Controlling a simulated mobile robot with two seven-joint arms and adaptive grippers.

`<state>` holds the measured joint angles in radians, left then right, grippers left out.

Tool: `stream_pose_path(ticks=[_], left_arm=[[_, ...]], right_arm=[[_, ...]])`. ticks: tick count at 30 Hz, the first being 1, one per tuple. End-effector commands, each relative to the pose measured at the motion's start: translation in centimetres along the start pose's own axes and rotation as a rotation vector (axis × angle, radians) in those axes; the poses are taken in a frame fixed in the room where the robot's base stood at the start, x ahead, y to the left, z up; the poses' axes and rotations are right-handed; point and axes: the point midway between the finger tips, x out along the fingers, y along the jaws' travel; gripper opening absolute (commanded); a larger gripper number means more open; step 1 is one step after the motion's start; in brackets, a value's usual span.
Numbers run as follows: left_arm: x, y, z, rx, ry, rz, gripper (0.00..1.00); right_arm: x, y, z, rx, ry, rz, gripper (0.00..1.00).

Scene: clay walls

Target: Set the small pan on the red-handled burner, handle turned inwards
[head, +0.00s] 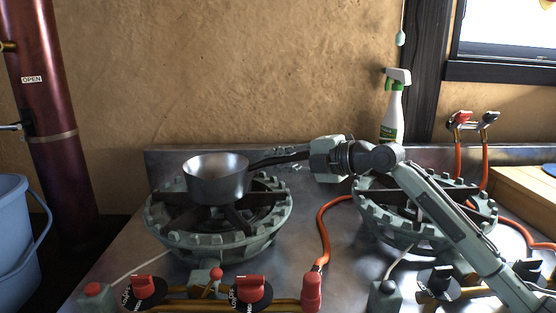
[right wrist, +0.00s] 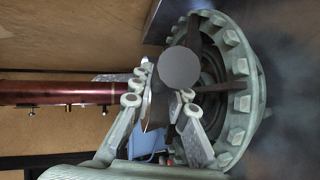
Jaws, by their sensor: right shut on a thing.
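The small grey metal pan (head: 216,182) is upright over the left burner (head: 188,238), the one with red valve handles (head: 251,289). Its dark handle (head: 272,158) points right, towards the other burner. My right gripper (head: 300,155) is shut on the handle, reaching in from the right. In the right wrist view the gripper (right wrist: 165,88) has the handle between its fingers, and the pan (right wrist: 181,67) shows as a grey disc against the burner ring (right wrist: 238,105). The pan looks slightly above the grate; I cannot tell whether it touches. My left gripper is out of view.
A second burner (head: 478,212) with black valve handles (head: 438,282) stands at the right, under my right arm. A spray bottle (head: 392,112) stands behind it. An orange hose (head: 322,228) runs between the burners. A blue bucket (head: 18,240) is at far left.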

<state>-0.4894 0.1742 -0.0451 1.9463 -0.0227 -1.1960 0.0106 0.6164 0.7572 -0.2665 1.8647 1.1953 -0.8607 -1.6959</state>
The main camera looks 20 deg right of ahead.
Motion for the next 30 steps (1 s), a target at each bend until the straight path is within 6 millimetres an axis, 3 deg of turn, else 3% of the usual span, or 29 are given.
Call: stream_pose_path(ticks=[9,10,15,26,30], left_arm=[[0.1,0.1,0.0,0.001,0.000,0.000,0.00],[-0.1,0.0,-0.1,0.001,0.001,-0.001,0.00],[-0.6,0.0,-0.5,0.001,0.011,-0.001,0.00],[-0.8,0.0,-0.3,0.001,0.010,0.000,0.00],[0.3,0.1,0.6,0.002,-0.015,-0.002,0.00]], right_arm=[[0.0,0.0,0.0,0.000,0.000,0.004,0.00],[0.1,-0.2,0.0,0.000,0.000,0.001,0.17],[0.0,-0.1,0.0,0.000,0.000,0.001,0.36],[-0.1,0.3,0.0,0.000,0.000,0.002,0.36],[-2.1,-0.1,0.1,-0.003,-0.003,0.000,0.36]])
